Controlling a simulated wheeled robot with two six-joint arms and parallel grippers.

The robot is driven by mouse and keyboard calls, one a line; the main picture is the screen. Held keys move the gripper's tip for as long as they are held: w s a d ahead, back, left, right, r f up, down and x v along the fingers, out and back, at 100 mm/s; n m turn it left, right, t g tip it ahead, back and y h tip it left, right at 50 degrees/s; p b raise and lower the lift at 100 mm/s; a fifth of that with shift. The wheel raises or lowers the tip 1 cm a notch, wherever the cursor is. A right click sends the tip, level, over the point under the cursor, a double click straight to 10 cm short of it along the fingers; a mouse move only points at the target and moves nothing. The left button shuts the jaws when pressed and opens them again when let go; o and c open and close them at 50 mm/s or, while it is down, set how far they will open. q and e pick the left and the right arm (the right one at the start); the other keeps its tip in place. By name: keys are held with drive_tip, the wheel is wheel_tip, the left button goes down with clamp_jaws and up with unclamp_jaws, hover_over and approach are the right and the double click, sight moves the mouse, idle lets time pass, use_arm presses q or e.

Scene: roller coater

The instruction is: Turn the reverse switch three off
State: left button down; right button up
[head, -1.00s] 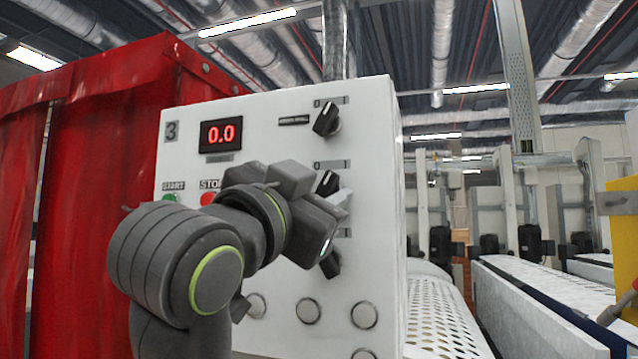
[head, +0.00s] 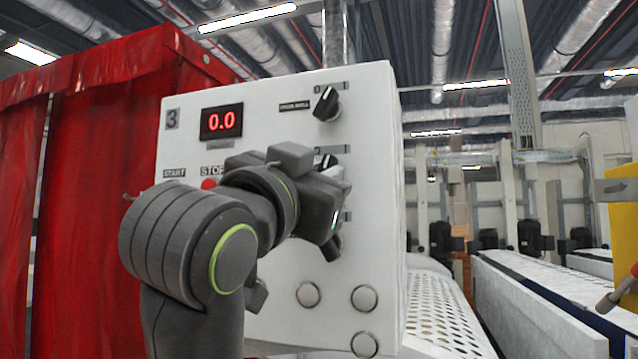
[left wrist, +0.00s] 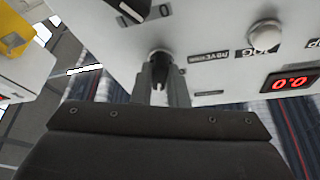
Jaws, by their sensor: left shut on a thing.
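The white control panel (head: 285,85) marked 3 has a column of black rotary switches near its right edge. The reverse switch (left wrist: 158,58) is the middle one, beside a label that seems to read reverse in the left wrist view. My left gripper (left wrist: 160,82) is shut on its knob; the fingers sit on both sides. In the head view my left gripper (head: 340,178) covers most of this switch, so its exact angle is unclear. The upper switch (head: 326,103) is uncovered; the lower switch (head: 332,248) is partly hidden. My right gripper is not in view.
The display (head: 221,122) reads 0.0. The red stop button (head: 208,184) is partly behind my arm. Several round pale buttons (head: 364,298) sit low on the panel. A red curtain (head: 110,190) hangs at left; a perforated guard (head: 435,310) is at right.

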use_arm(q)
drive_tip(key=shift+s+d+n+t+y+b, duration=0.1)
drive_tip(key=shift+n+t+y+b, duration=0.3)
drive_tip(key=shift+n+y, duration=1.45)
drive_tip(key=shift+w+d+n+t+y+b, duration=0.1)
drive_tip(key=shift+n+t+y+b, duration=0.3)
drive_tip(key=shift+n, duration=2.7)
drive_tip(key=shift+s+d+n+t+y+b, duration=0.15)
drive_tip(key=shift+n+y+b, duration=0.25)
drive_tip(key=shift+n+y, duration=1.55)
drive_tip(key=shift+a+n+h, duration=0.1)
drive_tip(key=shift+n+h, duration=0.2)
drive_tip(key=shift+n, duration=0.5)
drive_tip(key=c, duration=1.4)
unclamp_jaws()
drive_tip(key=shift+c, duration=0.2)
